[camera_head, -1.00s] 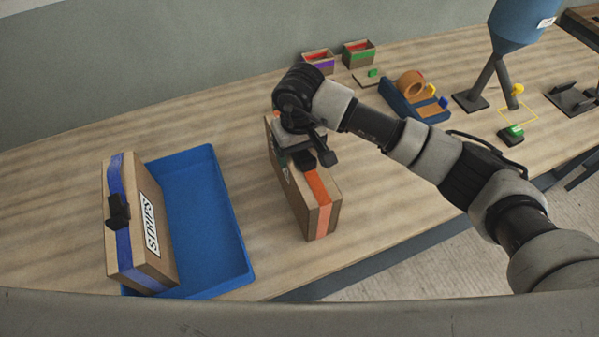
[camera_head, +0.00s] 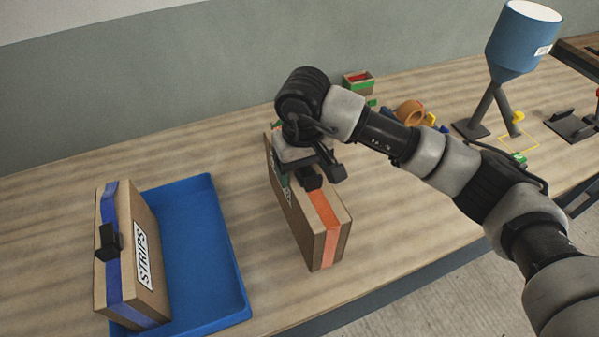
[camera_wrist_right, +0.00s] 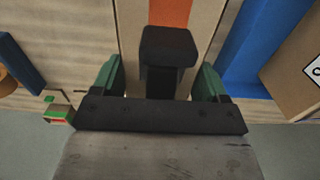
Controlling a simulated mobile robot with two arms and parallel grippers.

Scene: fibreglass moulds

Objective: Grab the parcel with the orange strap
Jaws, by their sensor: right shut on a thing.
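The parcel with the orange strap (camera_head: 326,214) stands upright on its narrow side in the middle of the head view. It is brown cardboard with a black handle (camera_head: 310,178) on top. My right gripper (camera_head: 306,172) is over the parcel from above and is shut on it, at the handle. In the right wrist view the black handle (camera_wrist_right: 168,50) lies between the green fingers, with the orange strap (camera_wrist_right: 168,12) behind it. The gripper hides part of the parcel's top, and I cannot tell whether its base touches the table. My left gripper is not in view.
A blue tray (camera_head: 222,248) lies to the left. A parcel with a blue strap (camera_head: 128,262), labelled STRIPS, stands at its left side. A small box (camera_head: 358,84), a tape roll (camera_head: 410,112) and a blue funnel (camera_head: 518,42) are at the back right. Bare tabletop lies right of the parcel.

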